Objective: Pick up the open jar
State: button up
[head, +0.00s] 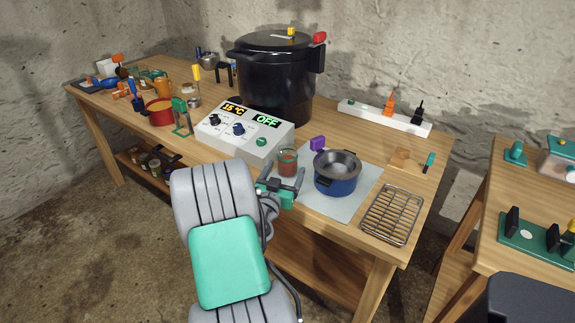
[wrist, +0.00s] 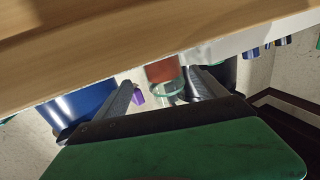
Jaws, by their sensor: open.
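The open jar (head: 288,162) is clear glass with red contents and no lid on its mouth. My gripper (head: 282,182) is open and empty, just on the near side of the jar. In the wrist view, which looks upside down, the jar (wrist: 163,74) shows between and beyond the two fingers of my gripper (wrist: 160,80). Whether a finger touches the glass cannot be told.
The white control box (head: 245,135) stands left of the jar, with the large black canner (head: 275,85) behind. A purple object (head: 318,143) is behind the jar. A wire rack (head: 391,215) lies right of the pot. The workbench's left end is crowded.

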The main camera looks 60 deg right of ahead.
aim_at(284, 167)
jog(key=d, duration=0.2)
jog(key=w+d+p, duration=0.1)
jog(key=d, duration=0.1)
jog(key=shift+w+d, duration=0.15)
jog(key=shift+d, duration=0.15)
jog(key=shift+r, duration=0.1)
jog(key=c, duration=1.6)
